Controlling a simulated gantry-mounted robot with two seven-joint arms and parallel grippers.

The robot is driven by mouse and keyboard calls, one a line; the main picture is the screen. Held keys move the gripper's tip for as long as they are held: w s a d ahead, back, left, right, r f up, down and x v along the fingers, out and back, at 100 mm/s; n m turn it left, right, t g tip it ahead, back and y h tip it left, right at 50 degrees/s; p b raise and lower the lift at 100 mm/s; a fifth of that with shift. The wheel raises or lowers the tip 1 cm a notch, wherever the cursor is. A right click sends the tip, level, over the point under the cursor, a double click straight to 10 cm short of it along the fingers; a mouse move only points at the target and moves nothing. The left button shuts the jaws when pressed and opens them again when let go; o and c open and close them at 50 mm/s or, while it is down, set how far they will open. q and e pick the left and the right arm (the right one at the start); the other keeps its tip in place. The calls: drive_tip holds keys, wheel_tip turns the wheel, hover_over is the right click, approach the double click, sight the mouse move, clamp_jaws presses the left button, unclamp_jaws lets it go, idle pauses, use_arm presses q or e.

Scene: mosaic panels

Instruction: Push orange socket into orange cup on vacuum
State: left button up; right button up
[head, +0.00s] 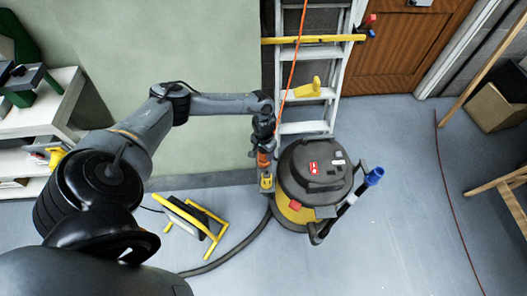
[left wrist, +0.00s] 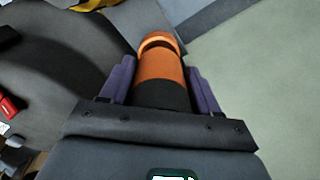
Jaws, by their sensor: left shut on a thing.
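My left gripper (head: 263,150) is shut on an orange socket with a black lower part, beside the left side of the vacuum (head: 318,165). In the left wrist view the orange socket (left wrist: 160,72) sits between the purple fingers of my gripper. A lighter orange rim, seemingly the orange cup (left wrist: 157,38), shows at the socket's far end. A dark curved gap lies between them, and I cannot tell how deeply they meet. The vacuum's dark body (left wrist: 60,60) fills the left of that view. My right gripper is not in view.
A yellow-framed work lamp (head: 195,218) stands on the floor left of the vacuum. A dark hose (head: 240,248) runs along the floor. A ladder (head: 308,105) leans behind, with an orange cord (head: 294,60) hanging. Open floor (head: 400,220) lies to the right.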

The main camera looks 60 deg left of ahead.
use_arm(q)
drive_tip(key=shift+f, duration=0.55)
drive_tip(key=shift+f+b, duration=0.55)
drive_tip(key=shift+f, duration=0.3)
drive_tip(key=o, duration=1.5)
